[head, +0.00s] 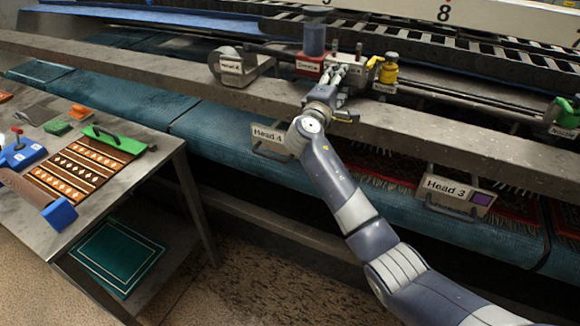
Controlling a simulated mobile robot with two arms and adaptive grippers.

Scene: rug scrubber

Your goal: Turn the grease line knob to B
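A red block with a small label, too small to read surely, carries a dark blue cylinder (314,40) on the machine's beam, likely the grease unit. My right gripper (345,72) is at these fittings, just right of the red block. Its fingers point away from me, and whether they touch or grip anything is unclear. My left gripper is not in view.
A yellow fitting (388,72) stands close right of my gripper. A grey labelled roller bracket (238,66) is to its left. A green part (566,112) labelled Nozzle sits far right. Head 4 (268,140) and Head 3 (458,192) plates hang below the beam. A side table (115,185) stands left.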

